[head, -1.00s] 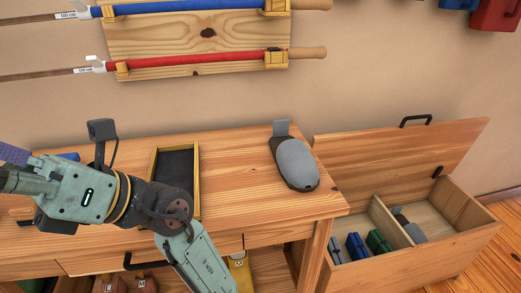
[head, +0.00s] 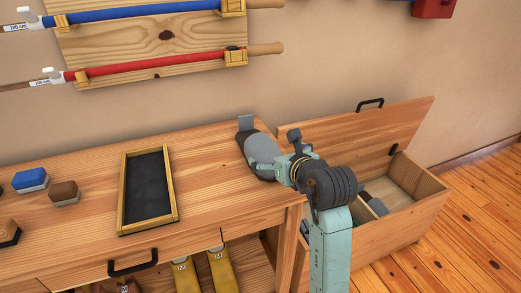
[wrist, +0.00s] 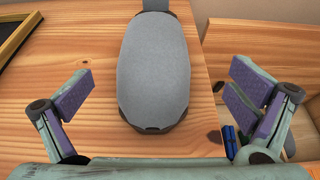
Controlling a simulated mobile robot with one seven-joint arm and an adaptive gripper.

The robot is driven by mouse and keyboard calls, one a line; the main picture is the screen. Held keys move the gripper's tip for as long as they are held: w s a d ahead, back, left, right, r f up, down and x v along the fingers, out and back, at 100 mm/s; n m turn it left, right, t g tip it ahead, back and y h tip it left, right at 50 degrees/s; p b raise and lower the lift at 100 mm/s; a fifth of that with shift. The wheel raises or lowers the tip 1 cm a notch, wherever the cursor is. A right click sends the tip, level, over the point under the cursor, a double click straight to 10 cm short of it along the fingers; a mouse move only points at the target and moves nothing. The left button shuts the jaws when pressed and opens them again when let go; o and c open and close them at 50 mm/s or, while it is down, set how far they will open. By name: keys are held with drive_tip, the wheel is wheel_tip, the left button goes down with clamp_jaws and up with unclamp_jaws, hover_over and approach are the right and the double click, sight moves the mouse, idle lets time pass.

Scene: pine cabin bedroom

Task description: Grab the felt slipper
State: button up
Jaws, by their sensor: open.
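The grey felt slipper (head: 262,150) with a dark sole lies on the right end of the wooden dresser top (head: 215,185). A grey tab stands up at its far end. In the wrist view the slipper (wrist: 167,75) fills the middle, lying lengthwise between my fingers. In the head view my wrist hides the slipper's near right part and most of the gripper.
A black-lined tray (head: 122,195) and blue and brown felt-bottomed blocks (head: 64,192) are on the dresser to the left. An open wooden chest (head: 400,232) with small items stands at the right, its lid (head: 350,138) raised. Tool racks hang on the wall above.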

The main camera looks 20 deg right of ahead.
sight(263, 149)
drive_tip(key=x, duration=0.2)
drive_tip(key=p+x, duration=0.1)
drive_tip(key=x, duration=0.2)
drive_tip(key=p+x, duration=0.1)
drive_tip(key=x, duration=0.2)
drive_tip(key=shift+a, duration=0.4)
drive_tip(key=c, duration=1.3)
drive_tip(key=shift+r, duration=0.1)
